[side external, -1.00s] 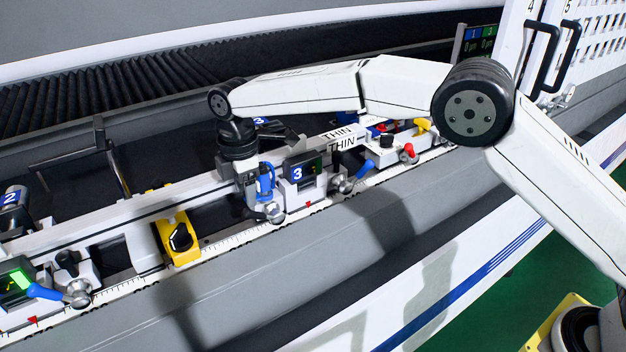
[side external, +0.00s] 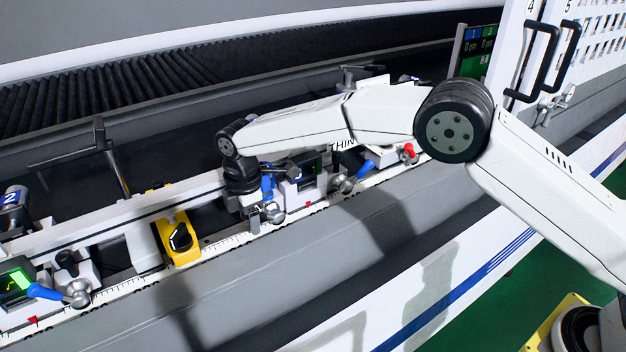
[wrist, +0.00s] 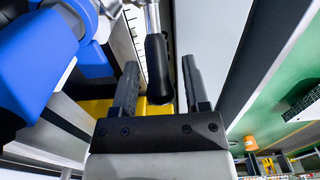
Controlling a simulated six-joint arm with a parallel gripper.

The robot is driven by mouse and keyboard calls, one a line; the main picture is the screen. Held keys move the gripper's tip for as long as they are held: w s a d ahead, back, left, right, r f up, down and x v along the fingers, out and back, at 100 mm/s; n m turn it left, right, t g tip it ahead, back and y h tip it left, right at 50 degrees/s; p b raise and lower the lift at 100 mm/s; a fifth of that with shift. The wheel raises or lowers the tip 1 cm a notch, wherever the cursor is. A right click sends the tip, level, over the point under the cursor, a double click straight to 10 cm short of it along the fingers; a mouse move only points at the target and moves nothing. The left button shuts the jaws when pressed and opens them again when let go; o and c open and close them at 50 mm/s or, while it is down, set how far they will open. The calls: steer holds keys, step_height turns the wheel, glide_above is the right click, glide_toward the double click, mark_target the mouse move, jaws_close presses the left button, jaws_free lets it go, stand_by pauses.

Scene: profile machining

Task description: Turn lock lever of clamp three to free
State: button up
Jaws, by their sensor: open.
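Clamp three (side external: 308,180) stands on the rail in the middle of the side view, partly covered by my arm. A blue lever (side external: 267,186) and a silver ball knob (side external: 273,212) show on its left side. My gripper (side external: 254,215) is low beside them, its fingers pointing down. In the wrist view my open gripper (wrist: 160,62) has a black grip on a silver rod (wrist: 157,68) between its two fingers, with gaps on both sides. I take this for the lock lever. A large blue part (wrist: 40,55) fills the upper left there.
A yellow block with a black knob (side external: 180,238) sits on the rail to the left. Clamp two (side external: 20,280) with a blue lever is at the lower left. Another silver-ended blue lever (side external: 345,182) is close on the right. The grey front ledge (side external: 330,255) is clear.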

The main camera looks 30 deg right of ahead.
steer(key=shift+f, duration=0.3)
jaws_close()
stand_by(1.3)
